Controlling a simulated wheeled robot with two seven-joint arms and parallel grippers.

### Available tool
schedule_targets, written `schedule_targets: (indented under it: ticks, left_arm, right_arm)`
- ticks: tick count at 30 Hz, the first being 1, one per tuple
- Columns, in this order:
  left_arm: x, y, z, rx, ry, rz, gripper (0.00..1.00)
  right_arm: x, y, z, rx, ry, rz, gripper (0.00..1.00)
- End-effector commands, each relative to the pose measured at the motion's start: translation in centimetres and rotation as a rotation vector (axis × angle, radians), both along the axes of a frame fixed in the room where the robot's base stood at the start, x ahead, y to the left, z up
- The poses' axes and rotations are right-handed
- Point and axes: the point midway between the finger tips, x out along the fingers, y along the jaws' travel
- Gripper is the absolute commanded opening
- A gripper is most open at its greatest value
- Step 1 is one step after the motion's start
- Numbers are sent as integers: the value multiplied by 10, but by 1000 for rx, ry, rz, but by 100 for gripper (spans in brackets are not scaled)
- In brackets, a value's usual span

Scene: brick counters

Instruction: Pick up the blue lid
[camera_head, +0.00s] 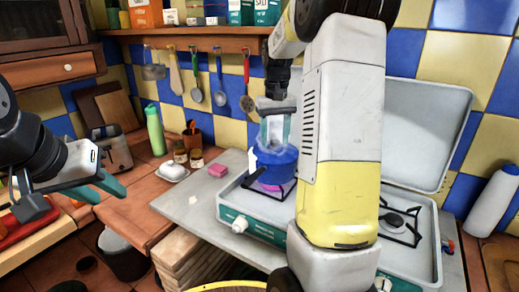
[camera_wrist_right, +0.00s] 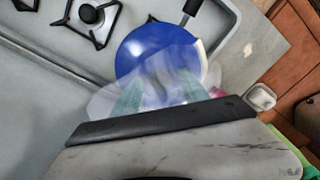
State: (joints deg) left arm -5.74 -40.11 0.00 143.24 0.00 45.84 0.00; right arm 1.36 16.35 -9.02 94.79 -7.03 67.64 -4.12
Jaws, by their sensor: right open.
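The blue lid (camera_head: 277,167) sits on a pot on the left burner of the stove. It also shows as a round blue disc in the right wrist view (camera_wrist_right: 150,48). My right gripper (camera_head: 273,143) points down just above the lid. Its teal fingers are apart in the right wrist view (camera_wrist_right: 163,90), over the near part of the lid. The see-through fingers blur that part, and I cannot tell whether they touch it. My left gripper (camera_head: 70,196) is at the far left, away from the stove, with its fingers apart and nothing between them.
The raised stove cover (camera_head: 425,125) stands behind the right burner (camera_head: 393,222). Utensils (camera_head: 220,90) hang on the wall behind the pot. A pink sponge (camera_head: 217,170), a white butter dish (camera_head: 173,171) and a green bottle (camera_head: 155,130) stand to the left. The grey counter (camera_head: 190,205) has free room.

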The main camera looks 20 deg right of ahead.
Motion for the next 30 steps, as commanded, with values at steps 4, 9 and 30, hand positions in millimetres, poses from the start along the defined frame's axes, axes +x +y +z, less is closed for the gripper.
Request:
schedule_targets:
  ticks: [4, 9, 30]
  left_arm:
    - [0, 0, 0, 0, 0, 0, 36]
    - [0, 0, 0, 0, 0, 0, 36]
    - [0, 0, 0, 0, 0, 0, 36]
  right_arm:
    - [0, 0, 0, 0, 0, 0, 46]
    - [0, 0, 1, 0, -1, 0, 13]
    - [0, 0, 1, 0, -1, 0, 0]
